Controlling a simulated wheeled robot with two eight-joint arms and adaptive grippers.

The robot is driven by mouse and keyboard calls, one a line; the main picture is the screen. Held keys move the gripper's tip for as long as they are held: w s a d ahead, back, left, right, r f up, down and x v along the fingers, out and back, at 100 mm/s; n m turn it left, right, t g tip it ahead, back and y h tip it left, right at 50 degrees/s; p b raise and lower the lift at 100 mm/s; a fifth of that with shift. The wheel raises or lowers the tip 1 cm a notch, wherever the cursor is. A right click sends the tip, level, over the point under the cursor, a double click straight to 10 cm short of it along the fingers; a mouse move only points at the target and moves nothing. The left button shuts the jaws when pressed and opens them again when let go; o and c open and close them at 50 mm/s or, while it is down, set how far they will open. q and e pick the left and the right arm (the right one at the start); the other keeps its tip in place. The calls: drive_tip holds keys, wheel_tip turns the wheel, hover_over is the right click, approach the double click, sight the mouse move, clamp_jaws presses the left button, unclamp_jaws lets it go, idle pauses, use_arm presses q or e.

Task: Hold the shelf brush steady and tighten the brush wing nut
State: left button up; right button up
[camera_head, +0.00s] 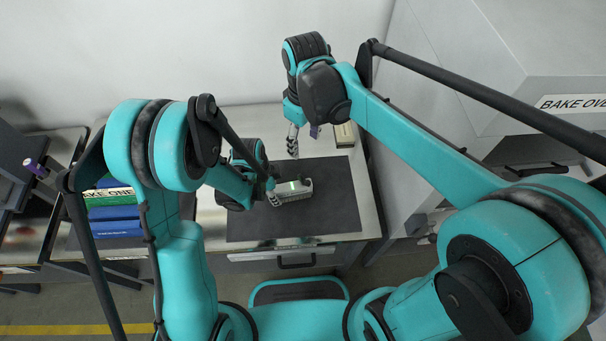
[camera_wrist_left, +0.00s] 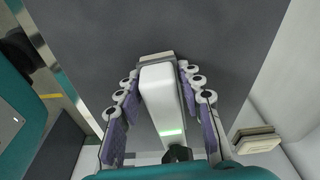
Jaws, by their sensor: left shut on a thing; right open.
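The shelf brush appears to be the white, grey-edged body (camera_head: 294,189) with a small green stripe, low over the dark mat. My left gripper (camera_head: 274,190) is shut on it. In the left wrist view the brush (camera_wrist_left: 160,95) sits between the two purple-padded fingers, its grey end pointing away. A black knob (camera_wrist_left: 179,154) shows at its near end; I cannot tell whether it is the brush wing nut. My right gripper (camera_head: 303,140) is open over the far edge of the mat, apart from the brush.
The dark mat (camera_head: 330,215) lies on a metal bench with a drawer below. A pale layered block (camera_head: 345,135) stands at the back right. Blue binders (camera_head: 113,212) are at left. A large grey oven housing (camera_head: 545,105) rises on the right. The mat's right part is bare.

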use_arm(q)
drive_tip(key=o, duration=1.4)
drive_tip(key=r, duration=0.4)
drive_tip(key=a+r, duration=0.1)
drive_tip(key=r, duration=0.3)
drive_tip(key=a+r, duration=0.1)
drive_tip(key=r, duration=0.3)
drive_tip(key=shift+s, duration=0.15)
drive_tip(key=s+a+r+n+t+b, duration=0.1)
drive_tip(key=s+a+r+n+t, duration=0.1)
drive_tip(key=n, duration=0.3)
drive_tip(key=s+a+r+n+t+y+b, duration=0.1)
drive_tip(key=s+a+r+n+t+b, duration=0.1)
drive_tip(key=a+n, duration=0.3)
drive_tip(key=s+a+r+n+t+y+b, duration=0.1)
drive_tip(key=s+a+r+n+t+b, duration=0.1)
drive_tip(key=n, duration=0.4)
drive_tip(key=shift+s+a+r+t, duration=0.5)
drive_tip(key=shift+s+a+r, duration=0.3)
drive_tip(key=shift+a, duration=0.2)
use_arm(e)
drive_tip(key=s+d+f+m+t, duration=0.5)
drive_tip(key=s+d+m+t, duration=0.2)
drive_tip(key=d, duration=0.6)
drive_tip(key=shift+s+d+f+m, duration=0.15)
drive_tip(key=shift+s+f+m, duration=0.05)
drive_tip(key=shift+s+m, duration=0.9)
